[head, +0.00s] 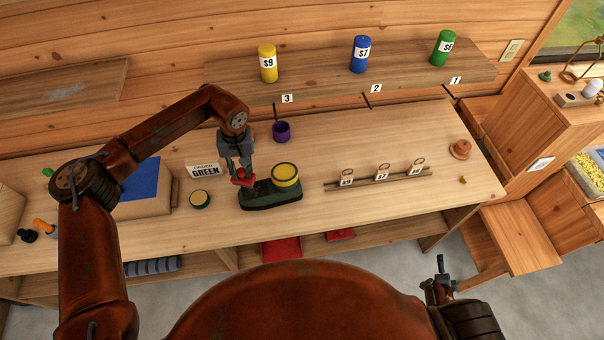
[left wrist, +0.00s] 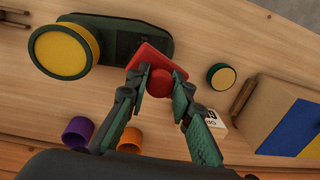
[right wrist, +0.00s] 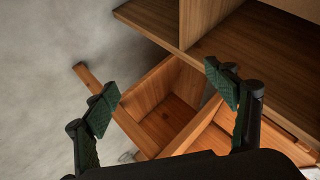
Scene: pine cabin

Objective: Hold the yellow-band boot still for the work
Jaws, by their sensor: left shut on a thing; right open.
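The yellow-band boot appears to be the dark green piece (head: 270,196) on the bench, with a round yellow-topped part at its right end in the head view. It also shows in the left wrist view (left wrist: 115,30). My left gripper (head: 242,181) is over the boot's left end, shut on a red knob (left wrist: 160,82) that stands on a red plate (left wrist: 150,58). The plate overlaps the boot's end; the fingers partly hide it, and I cannot tell whether it presses on the boot. My right gripper (right wrist: 165,88) is open and empty, low beyond the bench's front edge.
A small yellow-topped disc (head: 200,199) and a sign reading GREEN (head: 204,170) are left of the boot. A purple cup (head: 282,131) stands behind it. A tagged rack (head: 378,181) lies to the right. Yellow, blue and green cans stand on the shelf (head: 315,85).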

